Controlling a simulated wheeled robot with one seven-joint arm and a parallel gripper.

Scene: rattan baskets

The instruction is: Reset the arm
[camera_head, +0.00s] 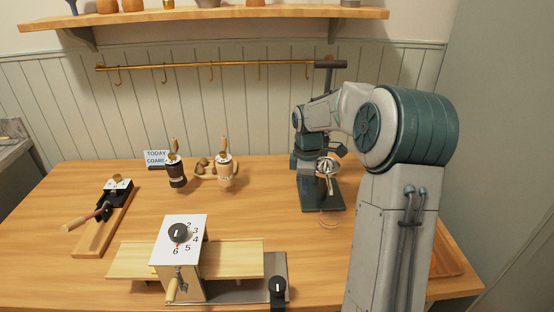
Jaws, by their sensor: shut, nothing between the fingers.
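My arm rises at the right and bends toward the back of the wooden table (130,215). Its far end reaches a dark green press-like machine (322,197) with a black handle on top. My gripper (307,158) is at the arm's end, in front of or beside that machine. It is shut and empty. The fingers blend with the machine's dark parts, so I cannot tell whether they touch it.
A white box with a numbered dial (196,228) stands at the front. A wooden tray with a black tool (107,215) lies left. Two small grinders (176,175) (225,172) and a sign (156,157) stand behind. A hook rail (215,65) and shelf (200,14) are on the wall.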

